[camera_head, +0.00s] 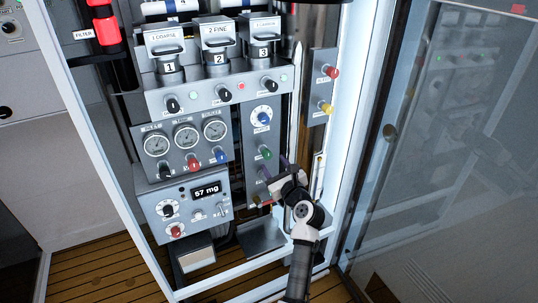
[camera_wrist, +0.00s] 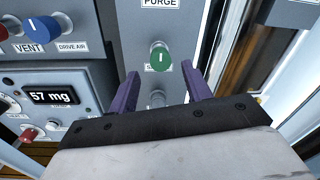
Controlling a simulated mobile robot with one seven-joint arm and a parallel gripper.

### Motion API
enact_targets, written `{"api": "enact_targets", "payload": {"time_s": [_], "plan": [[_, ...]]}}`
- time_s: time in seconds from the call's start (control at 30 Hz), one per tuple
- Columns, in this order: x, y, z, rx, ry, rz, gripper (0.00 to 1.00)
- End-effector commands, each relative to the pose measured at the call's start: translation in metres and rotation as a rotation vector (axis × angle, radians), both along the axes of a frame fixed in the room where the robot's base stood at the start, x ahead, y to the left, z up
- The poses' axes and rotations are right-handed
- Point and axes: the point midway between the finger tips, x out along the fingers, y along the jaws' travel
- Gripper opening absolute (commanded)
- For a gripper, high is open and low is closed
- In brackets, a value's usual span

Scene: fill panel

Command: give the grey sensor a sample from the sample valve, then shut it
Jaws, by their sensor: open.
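My gripper (camera_head: 272,168) is open and empty in front of the narrow grey panel. In the wrist view, its two purple fingers (camera_wrist: 160,76) stand apart, with a green knob (camera_wrist: 160,57) showing between and just beyond their tips. The green knob (camera_head: 265,152) also shows in the head view. Below it, a grey round part (camera_wrist: 157,98) sits between the fingers, partly hidden by the gripper body. Whether it is the grey sensor I cannot tell. The label under the green knob is mostly unreadable, and I cannot tell which control is the sample valve.
A grey box (camera_head: 154,208) with a display reading 57 mg stands left of the gripper. Gauges (camera_head: 186,138) and numbered canisters (camera_head: 219,58) are above. A side plate (camera_head: 318,86) with red and yellow knobs is at right, near the white cabinet frame (camera_head: 354,110).

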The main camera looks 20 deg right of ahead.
Motion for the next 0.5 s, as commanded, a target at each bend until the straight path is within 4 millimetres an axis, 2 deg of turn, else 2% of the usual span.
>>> {"api": "enact_targets", "payload": {"time_s": [0.1, 0.2, 0.5], "plan": [[0.023, -0.001, 0.002, -0.001, 0.0, 0.001, 0.49], [0.036, -0.001, 0.001, -0.001, 0.0, 0.001, 0.49], [0.051, -0.001, 0.0, -0.001, -0.001, 0.0, 0.49]]}}
